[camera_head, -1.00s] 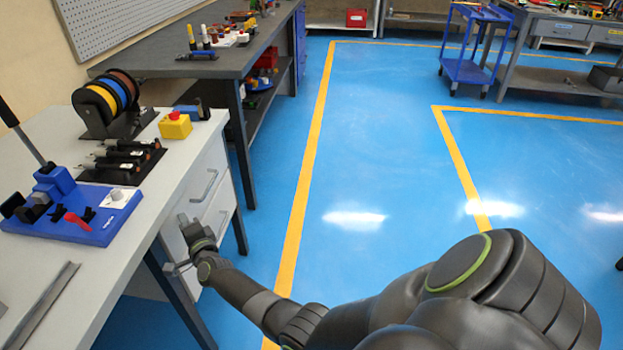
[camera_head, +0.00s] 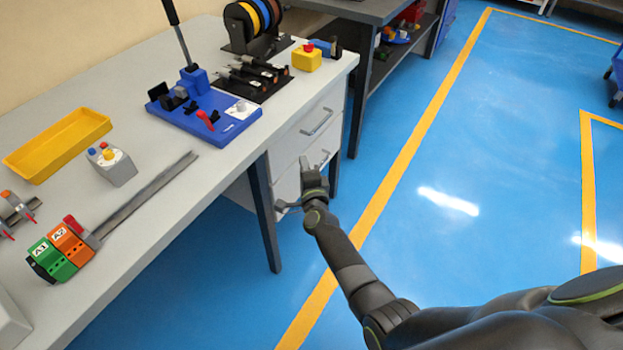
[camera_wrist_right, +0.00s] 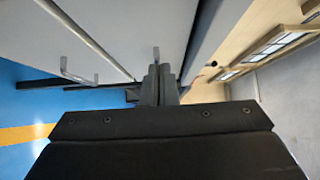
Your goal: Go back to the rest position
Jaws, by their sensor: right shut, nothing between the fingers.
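My right gripper (camera_head: 299,182) is in front of the drawer unit (camera_head: 290,145) under the table, beside the table's front leg. In the right wrist view its fingers (camera_wrist_right: 160,82) are together with nothing between them. The drawer fronts and a handle (camera_wrist_right: 78,75) show beyond them. I cannot tell from the pictures whether the fingertips touch the drawer front. The arm comes in from the lower right. My left gripper is not in view.
The table (camera_head: 130,250) bears a blue bender (camera_head: 205,110), a yellow tray (camera_head: 60,145), a grey button box (camera_head: 112,165), a rail with green and orange blocks (camera_head: 62,245), a yellow stop box (camera_head: 306,58) and cable reels (camera_head: 255,25). The blue floor (camera_head: 440,190) to the right is open.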

